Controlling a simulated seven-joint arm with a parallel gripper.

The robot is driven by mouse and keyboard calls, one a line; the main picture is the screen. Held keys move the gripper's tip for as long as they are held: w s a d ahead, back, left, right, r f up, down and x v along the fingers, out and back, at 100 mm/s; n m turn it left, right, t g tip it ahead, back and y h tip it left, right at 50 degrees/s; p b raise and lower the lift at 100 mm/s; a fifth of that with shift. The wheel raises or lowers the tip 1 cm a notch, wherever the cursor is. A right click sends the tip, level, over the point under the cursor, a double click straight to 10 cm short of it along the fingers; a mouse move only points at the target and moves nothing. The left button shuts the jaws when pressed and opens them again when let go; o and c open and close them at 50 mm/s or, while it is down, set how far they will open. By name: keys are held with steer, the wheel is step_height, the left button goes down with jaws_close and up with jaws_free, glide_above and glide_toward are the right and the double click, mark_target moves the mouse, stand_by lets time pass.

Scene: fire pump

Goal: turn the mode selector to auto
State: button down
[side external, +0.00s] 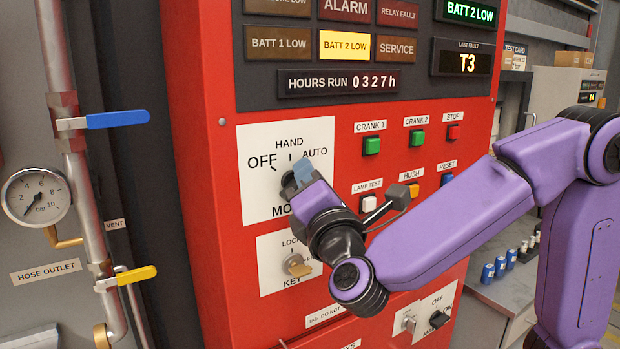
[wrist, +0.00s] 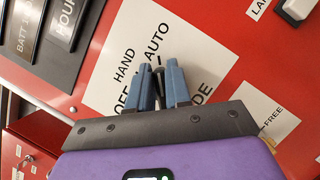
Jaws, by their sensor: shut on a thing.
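The mode selector is a dark knob (side external: 288,183) on a white plate (side external: 258,204) on the red panel. The plate is lettered OFF at the left, HAND at the top and AUTO at the right, with MODE below. My gripper (side external: 301,172) is at the knob, its blue fingers closed around it. In the wrist view the dark knob (wrist: 159,88) shows between the two fingers of my gripper (wrist: 162,84). The fingers and wrist hide most of the knob, so I cannot tell which label it points to.
Below is a key switch (side external: 297,265) on its own plate. To the right are a white lamp test button (side external: 368,203), an orange hush button (side external: 412,190) and green crank buttons (side external: 372,145). Pipes with a blue-handled valve (side external: 118,119) stand at the left.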

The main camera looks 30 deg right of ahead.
steer(key=c, duration=1.1)
jaws_free()
steer(key=shift+c, duration=0.2)
steer(key=v, duration=1.7)
steer(key=shift+s, duration=0.25)
steer(key=shift+f, duration=0.15)
